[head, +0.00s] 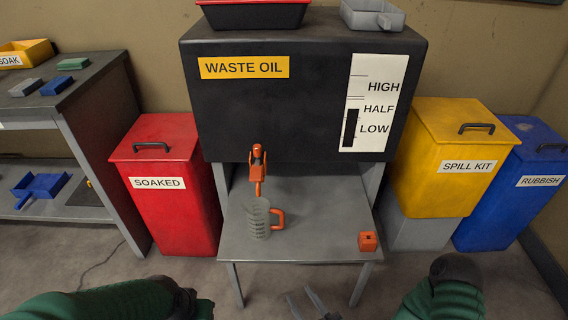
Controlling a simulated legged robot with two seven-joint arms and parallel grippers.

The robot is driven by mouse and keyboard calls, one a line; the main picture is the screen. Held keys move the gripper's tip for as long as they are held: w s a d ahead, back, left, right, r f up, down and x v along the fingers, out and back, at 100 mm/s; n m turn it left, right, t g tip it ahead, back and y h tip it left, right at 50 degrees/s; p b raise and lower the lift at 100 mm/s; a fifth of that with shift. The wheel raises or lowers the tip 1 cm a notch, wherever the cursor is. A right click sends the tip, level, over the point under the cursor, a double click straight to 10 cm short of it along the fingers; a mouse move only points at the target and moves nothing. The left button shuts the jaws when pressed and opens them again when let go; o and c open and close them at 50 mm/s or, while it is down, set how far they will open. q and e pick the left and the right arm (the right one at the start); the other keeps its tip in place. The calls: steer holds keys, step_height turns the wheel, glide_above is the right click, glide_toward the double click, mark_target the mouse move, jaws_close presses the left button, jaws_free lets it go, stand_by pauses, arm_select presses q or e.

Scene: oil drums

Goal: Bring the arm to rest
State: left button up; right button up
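My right gripper (302,293) shows at the bottom edge, its two grey fingers apart with nothing between them. It is in front of the grey stand, below the table top in the picture. My green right arm comes in at the lower right. My green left arm comes in at the lower left, and its gripper is out of the picture. A clear measuring jug (257,220) with an orange handle stands upright on the grey stand (310,242), under the orange tap (257,170) of the black waste oil tank (300,110). Neither gripper touches them.
An orange block (368,241) sits at the stand's right front. A red SOAKED bin (170,210) is left; a yellow SPILL KIT bin (445,185) and blue RUBBISH bin (520,200) are right. A shelf unit (85,105) is far left. The front floor shows clear.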

step_height(320, 180, down, 4)
steer(key=d+n+g, duration=0.2)
steer(key=n+g, duration=0.1)
steer(key=g, duration=0.2)
steer(key=s+d+r+m+g+h, duration=0.1)
steer(key=d+r+m+g+h, duration=0.25)
steer(key=d, duration=0.25)
steer(key=s+d+r+m+g+h, duration=0.2)
steer(key=d+r+h, duration=0.15)
steer(key=d, duration=0.25)
steer(key=s+r+m+g+p, duration=0.1)
steer(key=s+r+m+g, duration=0.1)
steer(key=s+r+m, duration=0.3)
step_height(320, 180, up, 34)
steer(key=n+p, duration=0.1)
steer(key=p, duration=3.3)
steer(key=shift+w+d+h, duration=0.15)
steer(key=shift+d+h, duration=0.15)
steer(key=shift+d, duration=0.1)
